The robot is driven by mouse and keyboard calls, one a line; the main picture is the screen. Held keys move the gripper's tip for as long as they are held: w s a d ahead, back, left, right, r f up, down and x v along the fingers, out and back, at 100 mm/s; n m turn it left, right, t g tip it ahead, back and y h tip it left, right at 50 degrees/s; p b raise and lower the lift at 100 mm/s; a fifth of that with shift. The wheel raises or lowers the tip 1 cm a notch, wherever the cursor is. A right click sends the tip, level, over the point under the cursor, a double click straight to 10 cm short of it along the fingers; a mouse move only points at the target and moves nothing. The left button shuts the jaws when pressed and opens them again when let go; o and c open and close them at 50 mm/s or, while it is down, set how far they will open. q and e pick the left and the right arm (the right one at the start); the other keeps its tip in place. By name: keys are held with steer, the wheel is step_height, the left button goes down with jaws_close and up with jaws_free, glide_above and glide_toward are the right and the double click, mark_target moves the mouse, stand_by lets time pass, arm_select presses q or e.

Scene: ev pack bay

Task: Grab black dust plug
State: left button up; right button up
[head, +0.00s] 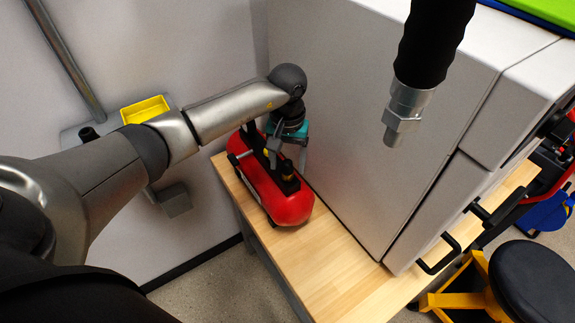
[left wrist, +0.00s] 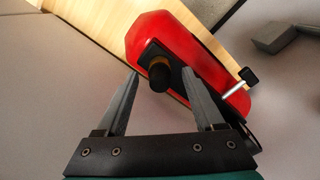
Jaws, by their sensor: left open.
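A black plug (left wrist: 158,75), which looks like the black dust plug, stands on a brass-coloured fitting on the red tank (left wrist: 150,28). In the left wrist view it shows between the tips of my left gripper (left wrist: 161,72), with a gap on both sides. The gripper is open and empty, and how far the tips are from the plug is hard to judge. In the head view my left gripper (head: 284,153) is over the red tank (head: 292,208), and the black plug (head: 287,168) shows just below it. My right gripper is not in view.
The tank lies on a wooden bench top (head: 335,285), close beside a grey cabinet (head: 350,130). A black hose with a metal end (head: 407,108) hangs at the upper right. A yellow tray (head: 145,109) is on the wall shelf. A black stool (head: 537,275) stands at the lower right.

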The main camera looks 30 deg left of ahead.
arm_select(q)
jaws_close()
stand_by(0.5)
